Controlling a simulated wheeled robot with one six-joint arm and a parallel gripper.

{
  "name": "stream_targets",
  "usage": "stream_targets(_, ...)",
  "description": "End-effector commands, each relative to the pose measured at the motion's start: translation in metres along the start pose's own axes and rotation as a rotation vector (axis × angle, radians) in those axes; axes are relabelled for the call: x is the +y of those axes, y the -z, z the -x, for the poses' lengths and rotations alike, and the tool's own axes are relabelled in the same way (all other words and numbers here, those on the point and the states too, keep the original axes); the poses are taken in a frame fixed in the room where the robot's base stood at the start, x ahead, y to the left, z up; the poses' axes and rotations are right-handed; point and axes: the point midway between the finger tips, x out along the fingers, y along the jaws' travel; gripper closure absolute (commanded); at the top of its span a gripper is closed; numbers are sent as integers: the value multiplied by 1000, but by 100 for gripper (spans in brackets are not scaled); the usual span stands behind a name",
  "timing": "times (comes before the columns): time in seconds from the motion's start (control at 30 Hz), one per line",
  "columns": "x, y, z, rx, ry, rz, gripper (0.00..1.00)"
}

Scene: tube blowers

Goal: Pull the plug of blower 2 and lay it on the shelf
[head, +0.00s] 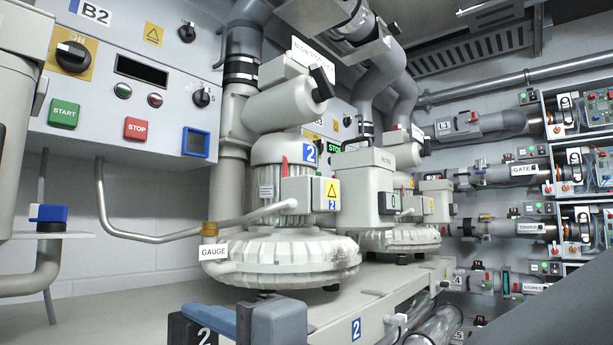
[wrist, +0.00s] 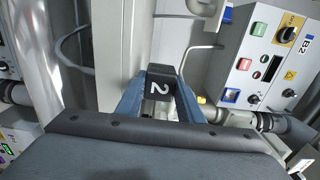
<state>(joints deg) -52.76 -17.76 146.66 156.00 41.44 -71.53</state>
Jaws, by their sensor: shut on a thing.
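A black plug marked with a white 2 (head: 188,331) is at the bottom of the head view. My gripper (wrist: 158,100) is shut on it; in the wrist view the plug (wrist: 160,74) sits between my two blue fingers. The plug is clear of any socket that I can see. Blower 2 (head: 275,255), a pale ribbed housing with blue 2 labels, stands behind my gripper. A blue-framed socket (head: 196,142) is on the B2 panel. A small pale shelf (head: 60,235) is at the left, with a blue and black fitting (head: 48,214) on or just above it.
The B2 panel (head: 120,90) has START and STOP buttons and a knob. A bent metal pipe (head: 165,236) runs from the wall to the blower, with a GAUGE tag (head: 213,252) near its end. A pale surface (head: 100,310) at lower left is bare.

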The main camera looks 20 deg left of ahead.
Motion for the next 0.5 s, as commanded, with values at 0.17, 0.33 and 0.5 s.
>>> stream_targets(0.17,3,-4,-1,-8,0,0,98)
stream_targets(0.33,2,-4,-1,-8,-1,0,98)
stream_targets(0.5,-2,-5,-1,-8,0,0,98)
